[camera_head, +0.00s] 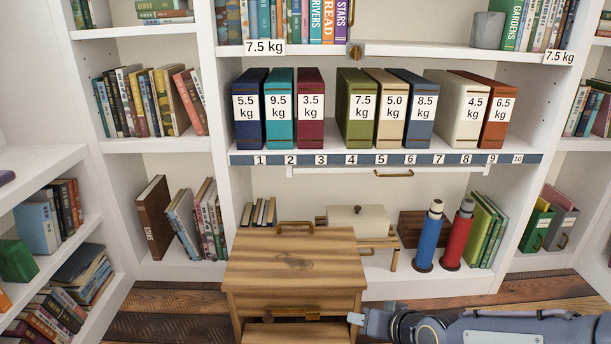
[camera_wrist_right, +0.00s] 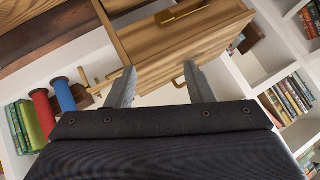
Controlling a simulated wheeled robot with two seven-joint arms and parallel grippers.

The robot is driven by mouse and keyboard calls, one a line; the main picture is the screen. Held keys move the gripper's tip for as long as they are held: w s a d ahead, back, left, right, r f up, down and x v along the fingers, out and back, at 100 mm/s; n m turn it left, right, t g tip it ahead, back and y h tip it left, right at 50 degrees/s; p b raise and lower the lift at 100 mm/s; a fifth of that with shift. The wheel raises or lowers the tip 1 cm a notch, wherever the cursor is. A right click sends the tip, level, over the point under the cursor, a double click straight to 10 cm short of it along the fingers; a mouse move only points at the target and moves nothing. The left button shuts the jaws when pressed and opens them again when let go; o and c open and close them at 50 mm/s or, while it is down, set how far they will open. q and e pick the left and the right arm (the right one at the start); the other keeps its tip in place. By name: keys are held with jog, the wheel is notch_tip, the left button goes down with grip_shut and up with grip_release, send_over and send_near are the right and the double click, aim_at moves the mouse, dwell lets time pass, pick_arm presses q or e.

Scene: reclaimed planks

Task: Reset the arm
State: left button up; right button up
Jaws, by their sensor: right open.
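My right arm enters the head view from the bottom right. Its gripper (camera_head: 357,319) is beside the front right edge of a small wooden cabinet (camera_head: 296,262). In the right wrist view my right gripper (camera_wrist_right: 160,82) has its two grey fingers spread wide, with nothing between them. The cabinet's wooden front (camera_wrist_right: 185,48) and a brass handle (camera_wrist_right: 181,12) lie beyond the fingertips. I cannot tell whether a finger touches the cabinet. My left gripper is not in view.
A white bookcase holds several weight-labelled binders (camera_head: 378,108) above a numbered strip (camera_head: 380,159). A blue cylinder (camera_head: 429,237) and a red cylinder (camera_head: 459,236) stand on the lower shelf. Side shelves hold books (camera_head: 150,101). Plank floor (camera_head: 165,315) shows left of the cabinet.

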jog(key=s+d+r+g+p, duration=0.1)
jog(key=s+d+r, duration=0.15)
jog(key=s, duration=0.55)
jog(key=s+d+r+g, duration=0.1)
jog(key=s+d+r, duration=0.15)
jog(key=s, duration=0.45)
jog(key=s+d+r+g+p, duration=0.1)
jog(key=s+d+r, duration=0.15)
jog(key=s, duration=0.55)
pick_arm(q)
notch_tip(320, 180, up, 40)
jog(key=p, duration=3.7)
jog(key=shift+p, duration=0.3)
pick_arm(e)
notch_tip(320, 180, up, 38)
jog(key=h, duration=0.1)
jog(key=shift+w+r+m, duration=0.2)
jog(key=shift+w+m, duration=0.1)
jog(key=shift+w, duration=0.15)
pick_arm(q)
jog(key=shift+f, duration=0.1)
